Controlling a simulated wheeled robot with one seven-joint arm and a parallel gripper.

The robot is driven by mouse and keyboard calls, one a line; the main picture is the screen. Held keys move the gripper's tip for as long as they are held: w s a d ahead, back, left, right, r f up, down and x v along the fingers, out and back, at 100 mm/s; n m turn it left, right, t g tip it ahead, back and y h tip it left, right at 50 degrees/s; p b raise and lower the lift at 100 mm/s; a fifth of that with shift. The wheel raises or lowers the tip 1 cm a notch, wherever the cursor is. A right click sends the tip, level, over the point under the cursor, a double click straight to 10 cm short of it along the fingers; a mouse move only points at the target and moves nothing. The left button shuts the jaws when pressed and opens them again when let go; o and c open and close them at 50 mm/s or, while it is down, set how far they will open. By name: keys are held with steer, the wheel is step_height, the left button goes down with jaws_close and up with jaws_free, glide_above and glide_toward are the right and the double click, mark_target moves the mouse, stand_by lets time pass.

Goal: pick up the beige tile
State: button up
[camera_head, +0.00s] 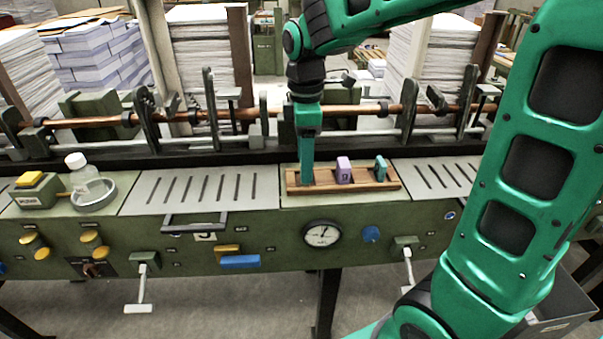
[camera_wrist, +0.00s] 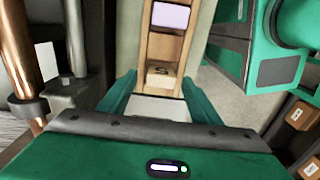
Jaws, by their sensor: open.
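The beige tile (camera_wrist: 160,76) shows in the wrist view, with a dark mark on it, at the near end of a wooden rack (camera_wrist: 147,47). My gripper (camera_wrist: 159,84) is open, its two green fingers spread to either side of the tile's near side. I cannot tell whether they touch it. In the head view my gripper (camera_head: 307,180) points down at the left end of the rack (camera_head: 360,186), and the beige tile is hidden behind it.
A purple tile (camera_head: 344,170) stands in the rack to the right of my gripper, with a teal tile (camera_head: 381,168) farther right. A clear bottle (camera_head: 88,180) stands in a round dish at the left. A copper rod (camera_head: 255,114) runs behind the rack.

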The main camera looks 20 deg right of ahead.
steer(key=c, duration=1.1)
steer(key=shift+c, duration=0.2)
steer(key=shift+r, duration=0.1)
